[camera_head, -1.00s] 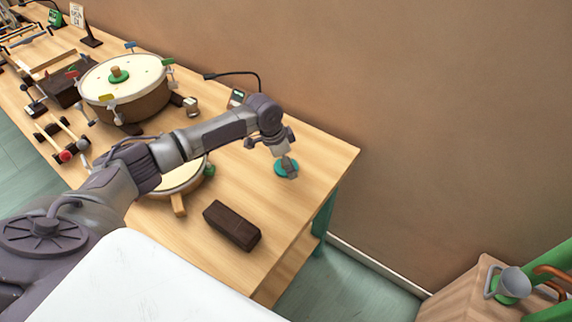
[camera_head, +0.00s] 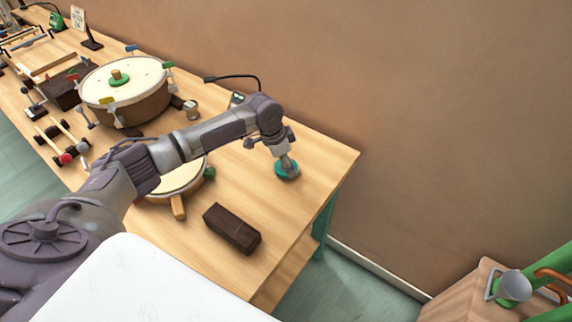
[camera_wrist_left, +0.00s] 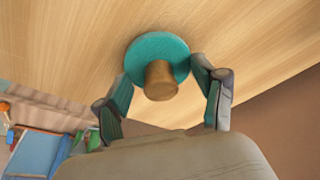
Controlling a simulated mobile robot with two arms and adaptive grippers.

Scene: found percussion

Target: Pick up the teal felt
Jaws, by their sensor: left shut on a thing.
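The teal felt (camera_wrist_left: 150,46) is a round teal disc with a brown wooden knob in its middle. In the left wrist view it lies between my two fingers, against the wooden table top. In the head view the teal felt (camera_head: 292,174) is near the right end of the table, partly hidden under my left gripper (camera_head: 287,164). I cannot tell whether it is clear of the table. My right gripper is not in view.
A dark brown block (camera_head: 232,229) lies on the table (camera_head: 262,197) in front of the felt. A small drum (camera_head: 180,182) is partly behind my left arm. A large drum (camera_head: 130,85) with a green disc stands farther left. The table's right end is clear.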

